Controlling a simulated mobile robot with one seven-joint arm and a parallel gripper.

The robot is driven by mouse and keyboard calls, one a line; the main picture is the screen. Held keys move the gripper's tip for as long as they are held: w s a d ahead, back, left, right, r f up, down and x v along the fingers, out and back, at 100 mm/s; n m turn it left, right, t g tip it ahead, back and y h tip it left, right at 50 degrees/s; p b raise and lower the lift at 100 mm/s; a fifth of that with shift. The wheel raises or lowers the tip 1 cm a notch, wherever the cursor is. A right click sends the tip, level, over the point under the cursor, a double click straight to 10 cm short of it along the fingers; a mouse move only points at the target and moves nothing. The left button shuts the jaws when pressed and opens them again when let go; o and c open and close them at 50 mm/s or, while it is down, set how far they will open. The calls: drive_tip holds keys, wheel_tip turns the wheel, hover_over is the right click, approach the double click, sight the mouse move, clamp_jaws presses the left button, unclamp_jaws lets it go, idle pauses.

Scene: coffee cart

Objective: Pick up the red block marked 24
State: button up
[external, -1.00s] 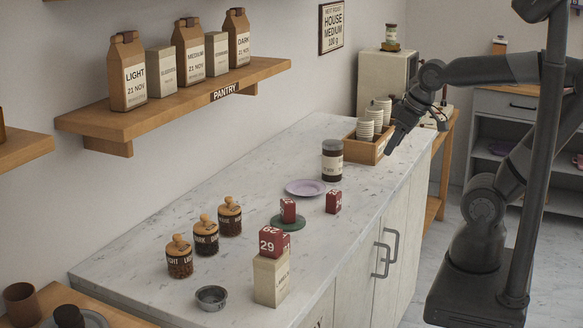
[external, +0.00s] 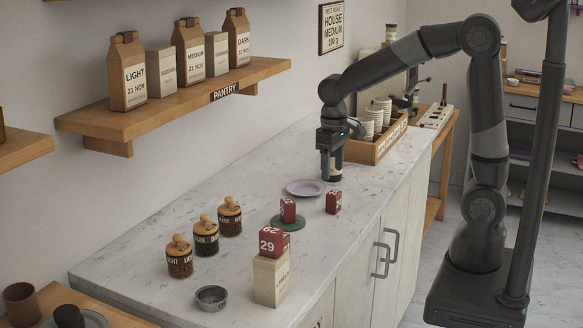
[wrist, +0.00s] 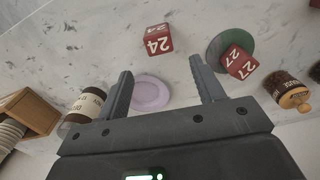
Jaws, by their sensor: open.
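The red block marked 24 (wrist: 157,40) sits on the marble counter in the wrist view, apart from and beyond my fingertips. In the external view the block (external: 333,202) stands right of the purple plate, near the counter's front edge. My gripper (wrist: 164,80) is open and empty, pointing down at the counter. In the external view my gripper (external: 330,172) is in front of the dark jar, behind the plate. A red block marked 27 (wrist: 240,64) sits on a green coaster (wrist: 219,44). Another red block, marked 29 (external: 274,243), sits on a pale carton.
The purple plate (external: 306,188) lies near my gripper. The dark jar (wrist: 84,104) and a wooden crate of cups (external: 375,144) stand close by. Several cork-topped jars (external: 205,236) and a metal bowl (external: 211,297) stand farther along. Bare counter surrounds the block marked 24.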

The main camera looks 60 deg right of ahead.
sight(334, 192)
wheel_tip(334, 192, down, 5)
drive_tip(key=shift+r, duration=0.1)
drive_tip(key=f, duration=0.5)
drive_tip(key=shift+s+f, duration=0.35)
drive_tip(key=shift+f, duration=0.05)
drive_tip(key=c, duration=1.1)
